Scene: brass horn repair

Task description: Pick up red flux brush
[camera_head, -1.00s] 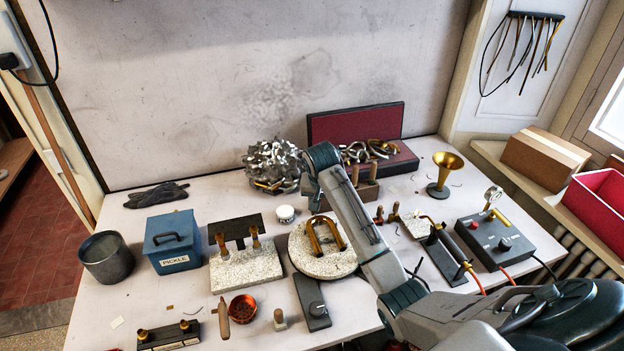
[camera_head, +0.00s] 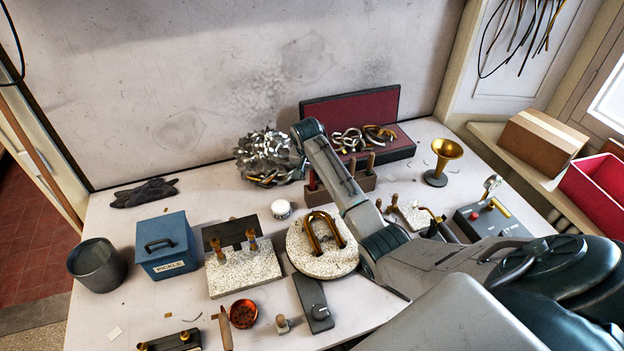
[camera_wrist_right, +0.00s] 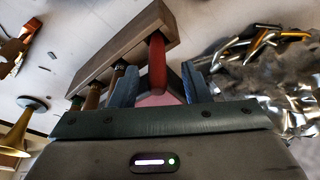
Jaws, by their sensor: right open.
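The red flux brush (camera_wrist_right: 157,62) shows in the right wrist view as a red handle standing in a long wooden rack (camera_wrist_right: 118,45). My right gripper (camera_wrist_right: 160,84) is open, with one blue-grey finger on each side of the red handle. Whether either finger touches it I cannot tell. In the head view a bit of the red handle (camera_head: 312,181) shows at the left end of the rack (camera_head: 364,183), beside my right arm. My arm hides part of the rack and the right fingertips there. My left gripper is not in view.
More wooden handles (camera_wrist_right: 116,76) stand in the rack close to one finger. A heap of crumpled silvery metal (camera_head: 268,157) lies just left of the rack. An open red-lined case (camera_head: 352,108) lies behind it. A brass bell (camera_head: 446,155) stands to the right.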

